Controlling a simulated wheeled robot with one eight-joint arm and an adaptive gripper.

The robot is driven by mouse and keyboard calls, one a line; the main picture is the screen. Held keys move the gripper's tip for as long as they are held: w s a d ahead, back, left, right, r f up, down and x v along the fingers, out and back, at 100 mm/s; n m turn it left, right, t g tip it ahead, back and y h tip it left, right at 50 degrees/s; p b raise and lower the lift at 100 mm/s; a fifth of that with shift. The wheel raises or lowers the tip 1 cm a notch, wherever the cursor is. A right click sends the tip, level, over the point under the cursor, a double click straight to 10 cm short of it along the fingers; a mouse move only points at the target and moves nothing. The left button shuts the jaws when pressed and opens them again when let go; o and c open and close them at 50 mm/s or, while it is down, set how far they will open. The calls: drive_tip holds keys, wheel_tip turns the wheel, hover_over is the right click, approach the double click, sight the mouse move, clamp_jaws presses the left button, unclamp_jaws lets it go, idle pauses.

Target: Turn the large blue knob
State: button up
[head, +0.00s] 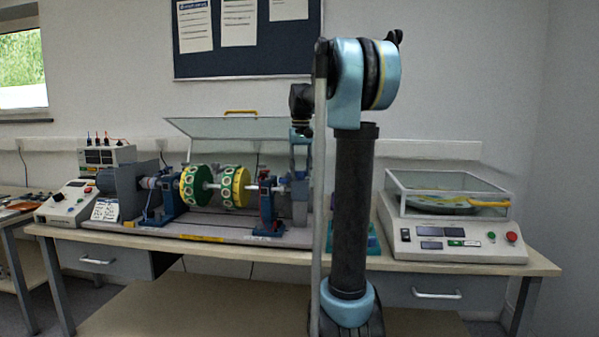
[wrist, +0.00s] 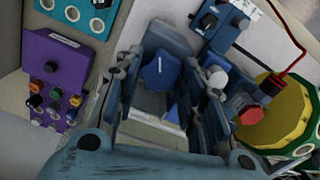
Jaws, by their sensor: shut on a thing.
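The large blue knob (wrist: 160,73) shows in the wrist view between my two fingers. My gripper (wrist: 164,82) is shut on it, one finger on each side. In the head view, my gripper (head: 300,142) points down over the right part of the test rig on the bench. The knob cannot be made out in the head view, where my arm and the rig's parts cover that area.
In the wrist view, a purple panel (wrist: 48,75) with small knobs stands at left. A yellow-green disc (wrist: 285,108), a red knob (wrist: 250,114) and a red cable (wrist: 272,72) lie to the right. In the head view, a balance-like instrument (head: 455,243) stands on the bench at right.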

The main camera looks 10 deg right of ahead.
drive_tip(key=o, duration=0.8)
drive_tip(key=shift+c, duration=0.2)
drive_tip(key=shift+r, duration=0.1)
wheel_tip(320, 180, up, 12)
drive_tip(key=shift+f, duration=0.2)
idle(0.5)
drive_tip(key=s+f+t, duration=0.1)
drive_tip(key=s+f, duration=1.6)
drive_tip(key=f, duration=0.3)
drive_tip(key=s+f+t, duration=0.1)
drive_tip(key=s+f, duration=1.7)
drive_tip(key=f, duration=0.3)
drive_tip(key=shift+n, duration=0.4)
